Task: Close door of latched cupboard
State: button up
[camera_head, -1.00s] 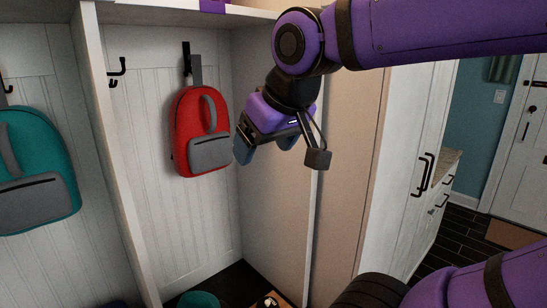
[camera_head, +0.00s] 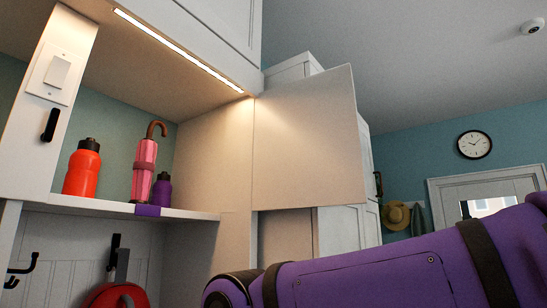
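A flat pale door panel (camera_head: 308,145) stands open at the right end of the shelf unit, at upper-cupboard height, and is most likely the cupboard door. Its lower edge hangs free above a recessed beige surface (camera_head: 286,236). My gripper is out of view; only a purple link of my arm crosses the lower right of the picture.
The shelf (camera_head: 110,207) holds an orange bottle (camera_head: 82,170), a pink umbrella (camera_head: 144,170) and a purple bottle (camera_head: 162,190). Upper cabinets (camera_head: 215,25) hang above a lit strip. A tall white cabinet (camera_head: 345,229) stands behind the panel. A red backpack (camera_head: 108,297) hangs below.

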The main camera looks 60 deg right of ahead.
aim_at(308, 149)
jog(key=k+l+u, duration=0.1)
jog(key=l, duration=0.4)
jog(key=k+l+u, duration=0.15)
jog(key=l, duration=0.35)
jog(key=k+l+u, duration=0.1)
jog(key=l, duration=0.4)
jog(key=k+l+u, duration=0.15)
jog(key=l, duration=0.3)
jog(key=k+l+u, duration=0.1)
jog(key=l, duration=0.35)
jog(key=k+l+u, duration=0.15)
jog(key=l, duration=0.3)
jog(key=k+l+u, duration=0.1)
jog(key=k+l, duration=0.2)
jog(key=k+l+u, duration=0.15)
jog(key=l, duration=0.35)
jog(key=k, duration=0.75)
